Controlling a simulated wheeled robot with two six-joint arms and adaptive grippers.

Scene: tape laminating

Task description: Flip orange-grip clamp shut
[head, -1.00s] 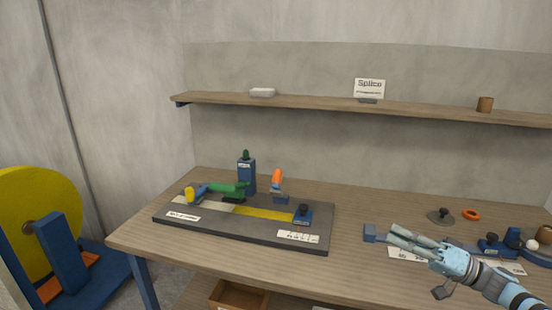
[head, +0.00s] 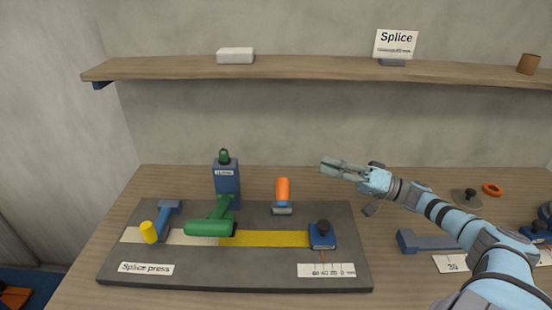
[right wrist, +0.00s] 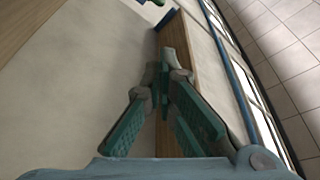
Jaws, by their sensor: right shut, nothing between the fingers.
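The orange-grip clamp (head: 283,190) stands at the back edge of the grey splice press (head: 230,268), its orange grip pointing up. My right gripper (head: 325,168) is shut and empty in the head view, above and to the right of the orange grip and apart from it. Its fingers also show in the right wrist view (right wrist: 166,72), with nothing between them. The green-grip clamp (head: 208,228) lies down across the pale and yellow strip. The yellow-grip clamp (head: 149,231) lies down over the strip's left end. My left gripper is not in view.
A blue block with a black knob (head: 321,236) sits at the strip's right end. A shelf (head: 300,67) runs along the wall above. A blue tool (head: 425,242) lies right of the press.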

